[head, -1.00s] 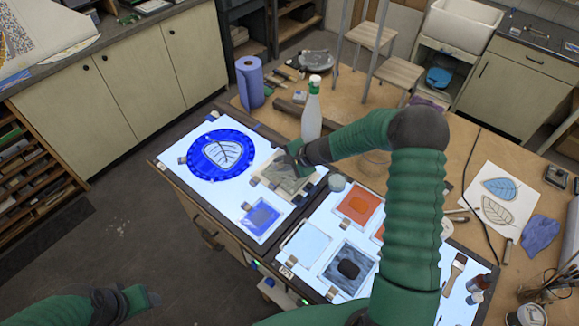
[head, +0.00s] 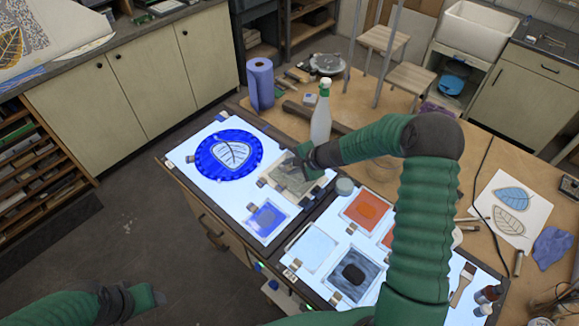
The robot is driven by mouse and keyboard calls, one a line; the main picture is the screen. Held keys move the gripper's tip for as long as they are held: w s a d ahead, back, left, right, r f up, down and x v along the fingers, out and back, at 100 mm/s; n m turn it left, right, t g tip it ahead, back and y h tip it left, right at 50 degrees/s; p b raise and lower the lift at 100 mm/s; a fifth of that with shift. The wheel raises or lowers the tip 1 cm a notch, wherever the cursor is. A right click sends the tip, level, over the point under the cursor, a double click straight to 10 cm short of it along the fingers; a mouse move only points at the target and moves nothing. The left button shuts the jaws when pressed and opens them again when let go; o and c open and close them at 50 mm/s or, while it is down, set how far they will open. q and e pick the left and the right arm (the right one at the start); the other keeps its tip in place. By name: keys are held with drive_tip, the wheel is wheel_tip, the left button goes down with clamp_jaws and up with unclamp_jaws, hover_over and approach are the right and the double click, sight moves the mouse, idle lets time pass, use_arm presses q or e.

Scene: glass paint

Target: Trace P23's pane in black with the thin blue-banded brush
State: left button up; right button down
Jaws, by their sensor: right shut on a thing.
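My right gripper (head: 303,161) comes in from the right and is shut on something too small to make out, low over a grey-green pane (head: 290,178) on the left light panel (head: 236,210). I cannot make out a blue-banded brush in it. A round blue pane (head: 204,152) with a pale, dark-veined leaf lies to its left, and a small blue pane (head: 267,217) lies in front. I cannot read any label, so I cannot tell which pane is P23. My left gripper (head: 158,296) hangs over the floor at lower left, its jaws unclear.
A spray bottle (head: 321,118), a small jar (head: 344,187) and a paper roll (head: 260,83) stand nearby. A wide brush (head: 463,284) lies at right.

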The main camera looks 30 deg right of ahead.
drive_tip(key=shift+d, duration=0.2)
drive_tip(key=shift+a+f, duration=0.1)
drive_tip(key=shift+f, duration=0.1)
drive_tip(key=shift+f+b, duration=0.25)
drive_tip(key=shift+b, duration=0.2)
idle(0.5)
